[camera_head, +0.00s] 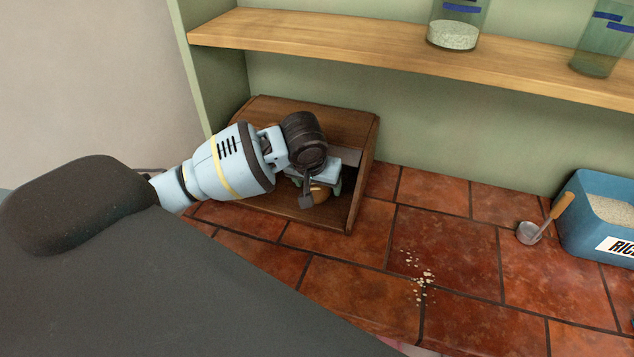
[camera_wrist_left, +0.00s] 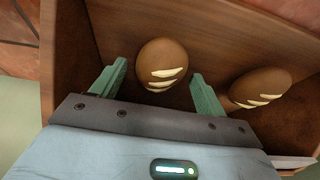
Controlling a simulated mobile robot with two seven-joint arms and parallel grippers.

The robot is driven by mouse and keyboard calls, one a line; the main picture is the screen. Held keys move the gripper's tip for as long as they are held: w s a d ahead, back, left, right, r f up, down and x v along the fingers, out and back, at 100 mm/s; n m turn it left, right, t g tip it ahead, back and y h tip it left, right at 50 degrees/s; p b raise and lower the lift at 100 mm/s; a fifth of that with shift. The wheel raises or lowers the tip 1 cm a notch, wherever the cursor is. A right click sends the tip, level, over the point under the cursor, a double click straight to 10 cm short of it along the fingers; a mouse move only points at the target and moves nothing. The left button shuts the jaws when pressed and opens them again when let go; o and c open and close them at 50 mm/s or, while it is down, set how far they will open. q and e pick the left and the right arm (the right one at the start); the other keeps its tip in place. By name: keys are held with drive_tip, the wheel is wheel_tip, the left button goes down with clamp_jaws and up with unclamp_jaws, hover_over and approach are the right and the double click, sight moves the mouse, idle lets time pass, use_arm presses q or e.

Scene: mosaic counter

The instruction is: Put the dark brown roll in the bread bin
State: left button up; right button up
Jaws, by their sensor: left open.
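The wooden bread bin (camera_head: 356,128) stands open on the tiled counter against the back wall. My left gripper (camera_head: 322,188) reaches into its opening. In the left wrist view its two green fingers (camera_wrist_left: 160,78) are apart. A brown roll with pale slashes (camera_wrist_left: 162,62) lies in the bin, in the gap between and just beyond the fingertips. A second similar brown roll (camera_wrist_left: 262,87) lies to the right, outside the right finger. In the head view part of one brown roll (camera_head: 319,195) shows below the gripper; the rest is hidden. My right gripper is not in view.
A wooden shelf (camera_head: 330,38) with glass jars (camera_head: 455,30) runs above the bin. A blue rice box (camera_head: 590,225) and a scoop (camera_head: 530,232) are at the right. Pale grains (camera_head: 421,277) lie scattered on the tiles. The counter's middle is otherwise clear.

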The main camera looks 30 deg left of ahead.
use_arm(q)
drive_tip(key=v, duration=1.2)
drive_tip(key=shift+s, duration=0.1)
